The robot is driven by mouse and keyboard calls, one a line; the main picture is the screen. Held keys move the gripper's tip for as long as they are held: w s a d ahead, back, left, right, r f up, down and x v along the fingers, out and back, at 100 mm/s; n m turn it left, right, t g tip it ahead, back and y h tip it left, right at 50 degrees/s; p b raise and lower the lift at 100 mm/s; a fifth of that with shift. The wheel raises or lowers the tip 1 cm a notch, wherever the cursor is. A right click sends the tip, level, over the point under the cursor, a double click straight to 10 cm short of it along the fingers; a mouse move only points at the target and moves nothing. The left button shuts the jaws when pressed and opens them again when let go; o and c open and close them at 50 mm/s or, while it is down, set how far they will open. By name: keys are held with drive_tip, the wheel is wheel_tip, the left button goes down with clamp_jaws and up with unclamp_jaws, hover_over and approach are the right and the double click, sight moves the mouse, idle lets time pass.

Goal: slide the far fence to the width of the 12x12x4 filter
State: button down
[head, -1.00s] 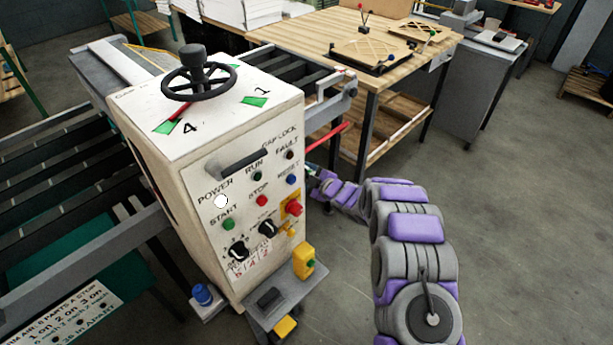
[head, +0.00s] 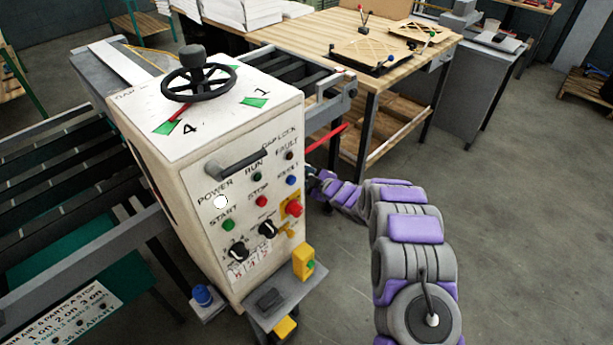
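My purple and grey arm reaches from the lower right to the machine's right side. My gripper (head: 311,174) is at its far end, small and partly hidden by the cabinet edge; I cannot see its fingers or anything in them. The white machine cabinet (head: 165,215) has a black handwheel (head: 198,83) on top and marks 4 and 1. Behind it is a dark-barred roller section (head: 290,72) with a grey side rail (head: 335,103). A red bar (head: 327,137) sticks out below that rail. I cannot tell which part is the far fence, and no filter is clearly labelled 12x12x4.
A wooden bench (head: 290,33) behind holds flat tan framed pieces (head: 368,53) and white stacks (head: 243,10). A dark conveyor (head: 60,185) lies at left. A small shelf (head: 282,293) with a yellow control box (head: 304,263) juts from the cabinet front. The floor at right is open.

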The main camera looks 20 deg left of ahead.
drive_tip(key=shift+s+f, duration=0.1)
drive_tip(key=s+d, duration=0.3)
drive_tip(key=d, duration=0.4)
drive_tip(key=s+d, duration=0.3)
drive_tip(key=d, duration=0.5)
drive_tip(key=shift+s+d, duration=0.15)
drive_tip(key=shift+s, duration=0.05)
drive_tip(key=shift+f, duration=0.15)
drive_tip(key=c, duration=1.1)
unclamp_jaws()
drive_tip(key=shift+s, duration=0.1)
drive_tip(key=o, duration=0.4)
drive_tip(key=shift+d+r, duration=0.2)
drive_tip(key=shift+d, duration=0.05)
drive_tip(key=shift+o, duration=0.2)
drive_tip(key=p+v, duration=0.2)
drive_tip(key=v, duration=1.5)
drive_tip(key=shift+d, duration=0.2)
